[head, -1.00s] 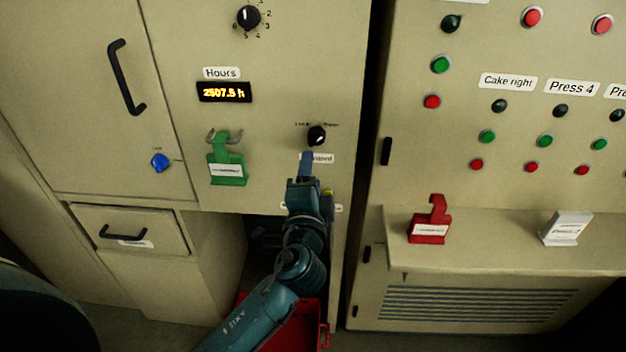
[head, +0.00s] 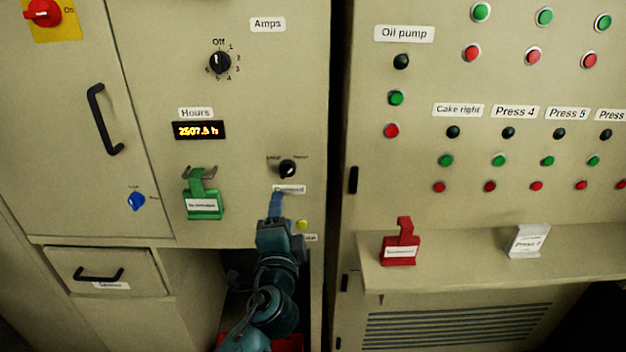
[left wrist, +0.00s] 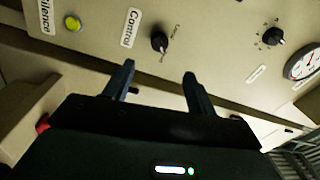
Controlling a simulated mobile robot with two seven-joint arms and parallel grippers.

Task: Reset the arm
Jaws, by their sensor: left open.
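My left arm comes up from the bottom of the head view. My right gripper is not in view.
A green tag (head: 203,200) hangs on the cabinet. A red tag (head: 401,243) and a white tag (head: 527,240) stand at the ledge (head: 455,268) on the right. A red container (head: 290,343) is partly hidden below my arm. An open recess lies behind the arm.

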